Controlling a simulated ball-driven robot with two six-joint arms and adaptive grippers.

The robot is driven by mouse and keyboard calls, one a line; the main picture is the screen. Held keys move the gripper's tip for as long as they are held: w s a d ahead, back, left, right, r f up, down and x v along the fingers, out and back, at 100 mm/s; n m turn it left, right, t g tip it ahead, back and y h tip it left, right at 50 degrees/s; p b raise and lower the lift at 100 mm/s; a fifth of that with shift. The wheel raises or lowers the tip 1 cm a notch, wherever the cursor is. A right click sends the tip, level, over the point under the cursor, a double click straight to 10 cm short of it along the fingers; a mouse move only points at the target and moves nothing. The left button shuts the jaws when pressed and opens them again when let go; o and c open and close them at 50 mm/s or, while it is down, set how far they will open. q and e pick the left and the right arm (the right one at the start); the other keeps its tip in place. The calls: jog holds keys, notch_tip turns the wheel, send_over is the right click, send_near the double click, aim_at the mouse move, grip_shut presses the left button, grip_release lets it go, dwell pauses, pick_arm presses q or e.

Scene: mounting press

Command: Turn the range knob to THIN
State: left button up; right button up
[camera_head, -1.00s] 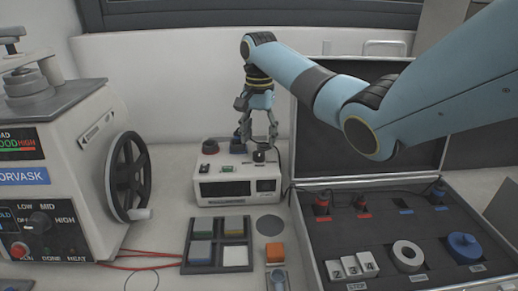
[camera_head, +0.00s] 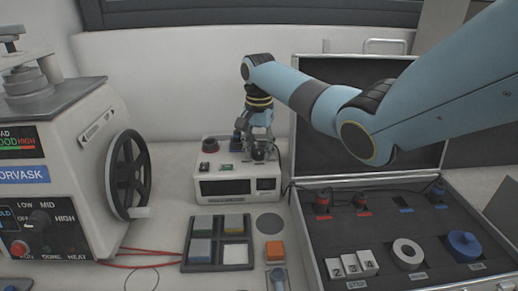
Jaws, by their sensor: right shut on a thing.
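The small white box (camera_head: 238,171) with a dark display stands at the back, left of the open case. A dark knob (camera_head: 259,154) sits at the right of its top face; I take it for the range knob. My right gripper (camera_head: 260,157) points down over it and is shut on it, with the fingers covering much of it. The marks around the knob are too small to read, so I cannot tell which way it points. My left gripper is not in view.
A tray (camera_head: 217,268) of coloured blocks lies in front, and the open case (camera_head: 310,237) is at the right.

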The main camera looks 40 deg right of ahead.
grip_shut()
jog(key=shift+r+n+p, duration=0.15)
jog(key=shift+n+p, duration=0.65)
jog(key=shift+p, duration=0.1)
jog(key=n+p, duration=0.2)
jog(key=n, duration=0.1)
jog(key=shift+w, duration=0.1)
jog(key=n+p, duration=0.1)
jog(key=n, duration=0.3)
jog(key=shift+p, duration=0.4)
jog(key=shift+n+p, duration=0.35)
jog(key=shift+n, duration=1.25)
jog(key=o, duration=1)
grip_release()
